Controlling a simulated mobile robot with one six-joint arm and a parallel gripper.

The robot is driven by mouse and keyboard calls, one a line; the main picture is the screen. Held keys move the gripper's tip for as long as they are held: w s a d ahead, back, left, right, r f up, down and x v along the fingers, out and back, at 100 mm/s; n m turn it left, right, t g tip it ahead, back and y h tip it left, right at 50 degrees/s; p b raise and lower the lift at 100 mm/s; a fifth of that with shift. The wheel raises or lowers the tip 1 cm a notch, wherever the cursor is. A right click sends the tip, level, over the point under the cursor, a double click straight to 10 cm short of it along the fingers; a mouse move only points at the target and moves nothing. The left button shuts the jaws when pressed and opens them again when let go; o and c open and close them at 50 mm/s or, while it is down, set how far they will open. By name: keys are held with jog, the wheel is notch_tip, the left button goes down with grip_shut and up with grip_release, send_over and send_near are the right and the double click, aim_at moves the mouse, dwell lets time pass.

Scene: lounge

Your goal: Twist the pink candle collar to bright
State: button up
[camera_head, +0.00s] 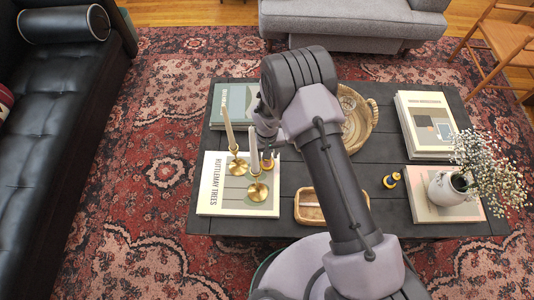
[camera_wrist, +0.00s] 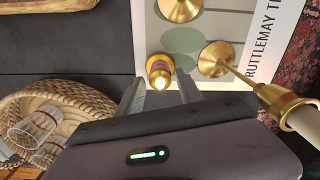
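A small gold candle (camera_wrist: 160,80) with a glowing top and a pinkish collar (camera_wrist: 158,63) shows in the wrist view, by the edge of the white-bordered book. In the head view a small gold piece of it (camera_head: 268,161) shows beside the brass candlesticks, partly hidden by my arm. My gripper (camera_wrist: 161,84) is open, with one finger on each side of the candle in the picture. I cannot tell whether either finger touches it. In the head view my gripper (camera_head: 267,142) is above the book's right edge, and its fingers are hard to make out.
Two brass candlesticks with tall candles (camera_head: 257,180) (camera_head: 235,160) stand close by on the book (camera_head: 211,188). A wicker basket (camera_head: 365,120) is right of my gripper. A wooden tray (camera_head: 306,212), a small gold-and-dark object (camera_head: 391,180) and a flower vase (camera_head: 447,188) stand elsewhere on the dark table (camera_head: 295,178).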

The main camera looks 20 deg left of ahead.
jog(key=shift+o, duration=0.3)
jog(key=shift+r, duration=0.1)
notch_tip(320, 180, up, 17)
jog(key=p, duration=0.7)
jog(key=shift+r, duration=0.1)
